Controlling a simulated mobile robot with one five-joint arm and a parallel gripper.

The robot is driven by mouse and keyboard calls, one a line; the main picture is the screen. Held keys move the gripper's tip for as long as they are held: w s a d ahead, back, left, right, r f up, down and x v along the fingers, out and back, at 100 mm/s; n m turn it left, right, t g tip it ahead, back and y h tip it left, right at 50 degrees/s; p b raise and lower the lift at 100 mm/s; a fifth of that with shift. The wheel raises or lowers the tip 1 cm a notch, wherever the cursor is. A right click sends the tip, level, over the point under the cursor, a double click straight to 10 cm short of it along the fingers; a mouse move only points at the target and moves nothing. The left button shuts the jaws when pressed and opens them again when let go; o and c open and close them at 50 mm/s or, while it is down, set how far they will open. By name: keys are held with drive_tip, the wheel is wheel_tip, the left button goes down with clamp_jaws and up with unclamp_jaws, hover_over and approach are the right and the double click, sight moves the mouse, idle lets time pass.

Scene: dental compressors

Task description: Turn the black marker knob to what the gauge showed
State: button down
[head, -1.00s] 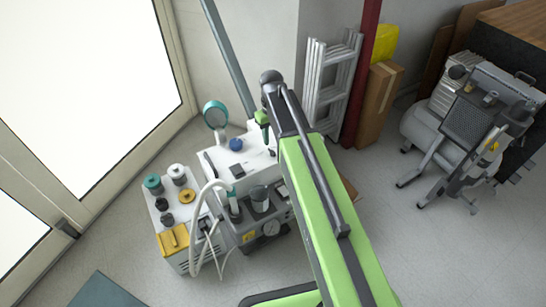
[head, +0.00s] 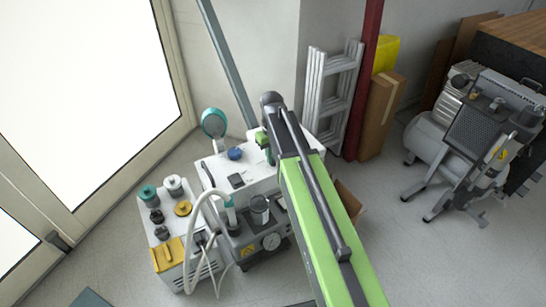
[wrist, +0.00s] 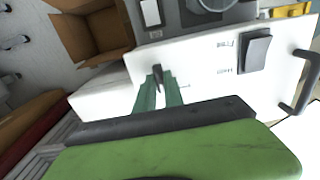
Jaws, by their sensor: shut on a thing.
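The black marker knob (wrist: 158,73) sticks up from the white top panel in the wrist view. My gripper (wrist: 160,88) has its green fingers on both sides of the knob and is shut on it. In the head view my gripper (head: 267,150) is down at the right part of the white machine's top (head: 217,172), and the knob there is hidden. Faint markings are printed on the panel near the knob, partly unreadable.
A black rocker switch (wrist: 255,52) and a dark handle (wrist: 303,82) are on the same panel. A blue knob (head: 235,154) and a teal round-headed item (head: 214,123) are left of my gripper. An open cardboard box (wrist: 92,32) stands beside the machine.

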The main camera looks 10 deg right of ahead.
drive_tip(key=shift+n, duration=0.3)
drive_tip(key=n, duration=0.4)
drive_tip(key=shift+d+n, duration=0.1)
drive_tip(key=shift+n, duration=2)
drive_tip(key=c, duration=1.4)
unclamp_jaws()
drive_tip(key=shift+c, duration=0.2)
wheel_tip(320, 180, up, 18)
drive_tip(key=p, duration=1.7)
drive_tip(key=shift+f, duration=0.25)
